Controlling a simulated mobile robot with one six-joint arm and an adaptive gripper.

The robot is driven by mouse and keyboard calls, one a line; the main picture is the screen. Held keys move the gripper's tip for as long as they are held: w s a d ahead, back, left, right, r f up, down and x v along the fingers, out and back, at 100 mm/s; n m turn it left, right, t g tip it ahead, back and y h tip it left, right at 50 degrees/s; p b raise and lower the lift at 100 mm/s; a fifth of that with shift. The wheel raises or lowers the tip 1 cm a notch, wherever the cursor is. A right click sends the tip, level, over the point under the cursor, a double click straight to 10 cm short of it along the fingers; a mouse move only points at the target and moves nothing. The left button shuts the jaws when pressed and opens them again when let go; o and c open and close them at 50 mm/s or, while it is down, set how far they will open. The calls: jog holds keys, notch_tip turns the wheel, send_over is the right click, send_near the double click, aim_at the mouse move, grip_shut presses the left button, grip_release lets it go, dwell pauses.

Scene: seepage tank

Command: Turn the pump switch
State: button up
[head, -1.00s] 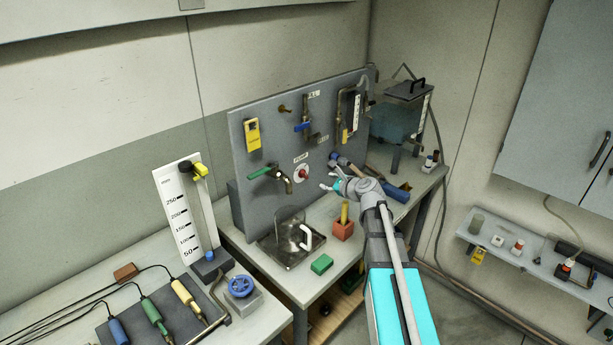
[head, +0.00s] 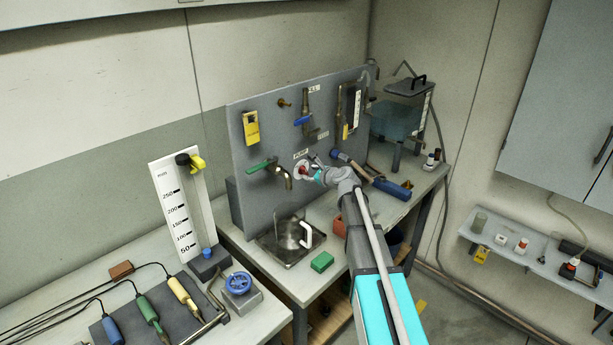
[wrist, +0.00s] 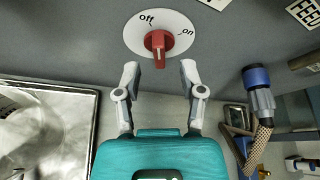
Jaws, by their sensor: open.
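The pump switch is a red knob (wrist: 158,48) on a white round plate (wrist: 163,29) marked "off" and "on", mounted on the grey panel. In the wrist view the plate is at the top centre, with "off" at upper left and "on" at right. The red knob (head: 303,171) also shows in the head view, partly hidden by my gripper. My gripper (wrist: 160,72) is open, its two fingers spread below the knob and to either side of its lower end. In the head view my gripper (head: 316,168) is at the panel.
A green-handled tap (head: 262,165) is left of the switch, above a metal tray (head: 270,257). A hose with a blue end (wrist: 257,80) is right of my gripper. A green block (head: 322,262) lies on the bench. A blue-handled valve (head: 303,120) is above.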

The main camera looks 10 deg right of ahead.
aim_at(306, 171)
jog(key=shift+b+x, duration=0.4)
jog(key=shift+x, duration=1.3)
grip_shut()
